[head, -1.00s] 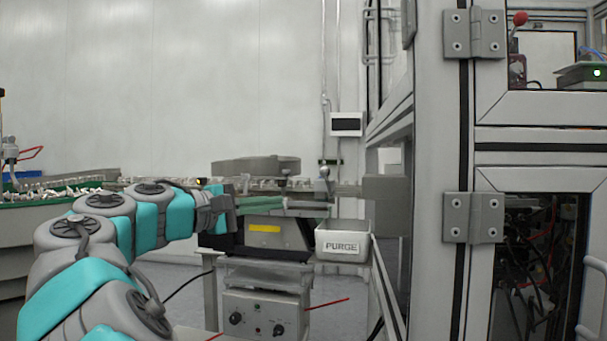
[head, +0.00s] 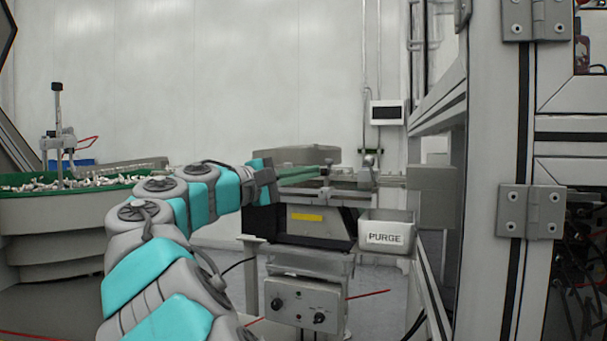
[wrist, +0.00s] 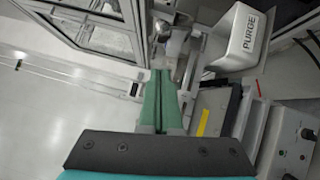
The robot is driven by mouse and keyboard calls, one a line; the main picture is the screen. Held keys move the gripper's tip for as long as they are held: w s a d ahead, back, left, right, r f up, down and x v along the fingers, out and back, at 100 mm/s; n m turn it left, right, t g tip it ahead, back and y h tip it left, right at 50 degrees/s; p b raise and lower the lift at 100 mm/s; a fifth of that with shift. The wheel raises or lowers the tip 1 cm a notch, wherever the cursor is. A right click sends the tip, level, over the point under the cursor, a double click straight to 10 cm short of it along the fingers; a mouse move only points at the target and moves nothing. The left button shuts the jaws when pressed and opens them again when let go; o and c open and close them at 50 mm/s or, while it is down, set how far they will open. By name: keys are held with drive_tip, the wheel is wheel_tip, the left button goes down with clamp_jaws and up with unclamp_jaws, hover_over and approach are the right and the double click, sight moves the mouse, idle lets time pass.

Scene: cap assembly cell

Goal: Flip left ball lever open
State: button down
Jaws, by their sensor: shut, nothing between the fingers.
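A small grey lever-like fitting with a rounded top (head: 369,160) stands on the rail at the right end of the feeder station; it looks like the ball lever, but is small and indistinct. In the wrist view, a pale fitting (wrist: 177,42) lies just beyond my fingertips, partly hidden by them. My gripper (head: 322,174) reaches right across the station, with its long green fingers shut and empty. In the wrist view, the fingers of my gripper (wrist: 161,72) lie side by side. I cannot tell whether they touch the fitting.
The PURGE bin (head: 386,235) hangs just right of the station, beside the grey machine frame (head: 490,270). A control box (head: 300,305) sits below. A green-rimmed feeder bowl (head: 50,225) with many small parts stands left. Space above the station is clear.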

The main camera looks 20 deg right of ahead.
drive_tip(key=d+r, duration=0.1)
drive_tip(key=d, duration=0.8)
drive_tip(key=shift+d+r, duration=0.15)
drive_tip(key=shift+s, duration=0.15)
drive_tip(key=shift+r+m, duration=0.2)
drive_tip(key=shift+m, duration=0.1)
